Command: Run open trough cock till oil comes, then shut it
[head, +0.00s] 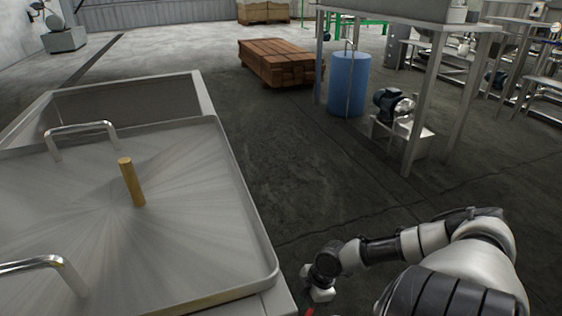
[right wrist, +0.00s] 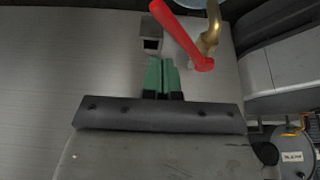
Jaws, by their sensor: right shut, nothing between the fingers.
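The trough cock is a brass fitting (right wrist: 209,38) with a long red lever (right wrist: 180,33), at the top of the right wrist view. The lever lies slanted from upper left to lower right. My right gripper (right wrist: 160,72) has green fingers that are shut with nothing between them. The fingertips point toward the lever and appear just to the left of its lower end; I cannot tell whether they touch. In the head view, a small bit of red (head: 309,311) shows below my right gripper at the bottom edge. No oil is visible. My left gripper is out of view.
A large metal tank with a flat lid (head: 190,165), two bar handles (head: 82,127) and a brass rod (head: 131,182) fills the left. A square metal stub (right wrist: 150,37) sits beside the lever. A blue drum (head: 348,82) stands farther off. Floor between is clear.

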